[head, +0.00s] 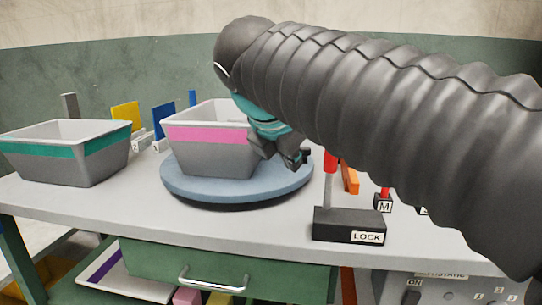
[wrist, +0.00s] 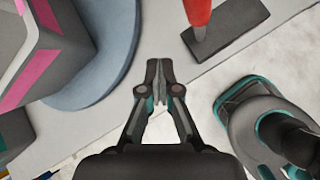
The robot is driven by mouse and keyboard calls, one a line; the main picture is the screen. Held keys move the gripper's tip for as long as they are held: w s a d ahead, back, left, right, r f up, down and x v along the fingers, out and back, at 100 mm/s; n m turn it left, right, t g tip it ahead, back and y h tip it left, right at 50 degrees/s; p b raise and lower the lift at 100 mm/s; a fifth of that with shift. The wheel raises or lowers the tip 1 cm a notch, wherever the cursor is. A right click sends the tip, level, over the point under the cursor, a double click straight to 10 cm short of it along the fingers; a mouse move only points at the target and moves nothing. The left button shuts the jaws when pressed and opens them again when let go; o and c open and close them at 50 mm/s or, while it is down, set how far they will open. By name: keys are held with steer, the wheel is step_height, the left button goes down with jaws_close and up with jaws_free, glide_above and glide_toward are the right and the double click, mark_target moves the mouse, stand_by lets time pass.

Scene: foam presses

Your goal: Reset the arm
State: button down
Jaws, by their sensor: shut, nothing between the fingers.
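My arm reaches in from the right in the head view, covered in a dark ribbed sleeve. My gripper (head: 293,160) hangs over the right part of the blue round turntable, beside the pink-striped bin. In the wrist view my gripper (wrist: 159,68) is shut, its fingertips together with nothing between them. Below the fingertips the wrist view shows the pale table top and its edge. The arm hides part of the table's right side.
The pink-striped bin (head: 210,150) stands on the turntable (head: 240,188). A teal-striped bin (head: 65,160) stands left. The LOCK lever (head: 348,225) with a red handle (wrist: 197,12) stands close by. A green drawer (head: 225,270) is below the table top.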

steer(key=s+f+m+y, duration=0.1)
steer(key=f+m, duration=0.4)
steer(key=s+f+m+g+y, duration=0.1)
steer(key=s+f+m, duration=0.1)
steer(key=f+m, duration=0.3)
steer(key=s+f+m+g+y, duration=0.1)
steer(key=s+f+m, duration=0.1)
steer(key=f+m, duration=0.2)
steer(key=shift+s+d+f+m, duration=0.25)
steer(key=shift+f+m, duration=0.15)
steer(key=shift+f, duration=0.1)
steer(key=s+d+f+m, duration=1)
steer(key=d+m, duration=0.1)
steer(key=shift+s+d+f+m, duration=0.25)
steer(key=shift+s+d+m, duration=0.1)
steer(key=shift+m, duration=0.05)
